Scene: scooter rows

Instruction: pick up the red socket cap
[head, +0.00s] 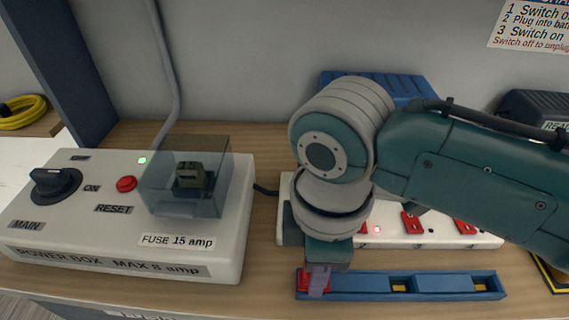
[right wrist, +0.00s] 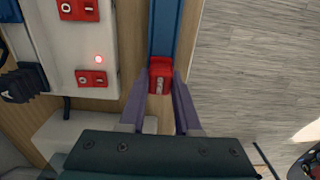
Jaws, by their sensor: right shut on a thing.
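The red socket cap (head: 302,283) is at the left end of the blue rack (head: 444,284) near the table's front edge. My right gripper (head: 318,284) points down over it and is shut on it. In the right wrist view the cap (right wrist: 160,70) sits between the two purple fingers (right wrist: 160,98), at the near end of the blue rack (right wrist: 165,28). I cannot tell whether the cap is clear of the rack. The fingers hide part of the cap in the head view. My left gripper is not in view.
A white power box (head: 120,225) with a clear fuse cover (head: 185,180) stands at the left. A white socket strip (head: 440,238) with red switches lies behind the rack, partly hidden by my right arm. A blue box (head: 400,87) is at the back. The floor (right wrist: 250,60) lies beyond the edge.

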